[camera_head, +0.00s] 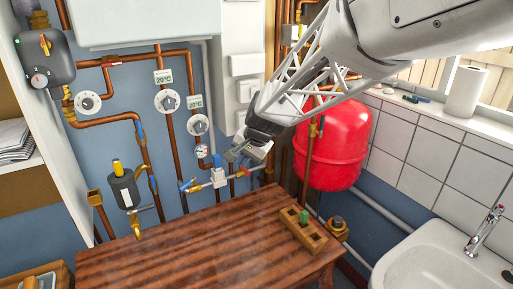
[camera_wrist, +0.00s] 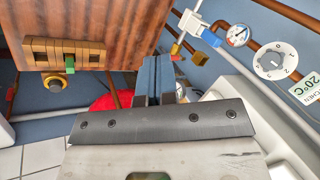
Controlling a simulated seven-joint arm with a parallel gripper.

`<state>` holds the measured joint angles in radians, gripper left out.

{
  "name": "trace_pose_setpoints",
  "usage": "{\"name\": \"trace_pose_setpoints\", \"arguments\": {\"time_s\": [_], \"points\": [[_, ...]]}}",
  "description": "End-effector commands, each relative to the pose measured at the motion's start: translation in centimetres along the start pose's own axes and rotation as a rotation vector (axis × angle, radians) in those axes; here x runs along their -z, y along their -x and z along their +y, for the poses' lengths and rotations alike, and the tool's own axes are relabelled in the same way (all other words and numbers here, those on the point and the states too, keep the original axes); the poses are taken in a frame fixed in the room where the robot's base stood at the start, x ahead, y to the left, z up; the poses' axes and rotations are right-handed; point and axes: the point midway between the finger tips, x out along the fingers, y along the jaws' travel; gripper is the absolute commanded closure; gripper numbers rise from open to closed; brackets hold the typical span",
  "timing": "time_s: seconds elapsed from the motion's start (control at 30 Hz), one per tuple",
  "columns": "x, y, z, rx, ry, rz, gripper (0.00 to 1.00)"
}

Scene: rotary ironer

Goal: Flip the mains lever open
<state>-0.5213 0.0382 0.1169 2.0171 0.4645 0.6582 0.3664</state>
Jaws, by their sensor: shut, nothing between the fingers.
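Several small valve levers sit on the pipework; I cannot tell for certain which one is the mains lever. A blue lever (camera_head: 186,186) sits at the left of a white valve block (camera_head: 219,178) on the wall above the wooden bench. In the wrist view a blue-handled valve (camera_wrist: 210,38) shows at the upper right, on a white fitting. My gripper (camera_head: 236,154) is just above and right of the white block in the head view, apparently apart from the blue lever. In the wrist view its fingers (camera_wrist: 157,76) are together and empty.
The wooden bench (camera_head: 180,245) carries a slotted wooden block (camera_head: 303,231) with a green peg. A red tank (camera_head: 338,145) stands right of my arm, and a white sink (camera_head: 430,262) is at the lower right. Copper pipes, dials and a gauge (camera_head: 201,150) crowd the wall.

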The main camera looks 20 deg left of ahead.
Motion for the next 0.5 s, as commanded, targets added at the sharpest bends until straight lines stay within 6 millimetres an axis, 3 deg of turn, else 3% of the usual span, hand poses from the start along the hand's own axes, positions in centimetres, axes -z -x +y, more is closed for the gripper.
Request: {"name": "trace_pose_setpoints", "arguments": {"time_s": [0.3,0.5], "points": [[-0.6,-7.6,-7.6,0.043,-0.052,-0.041,1.0],[-1.0,-10.4,-10.3,0.059,-0.077,-0.053,1.0]]}}
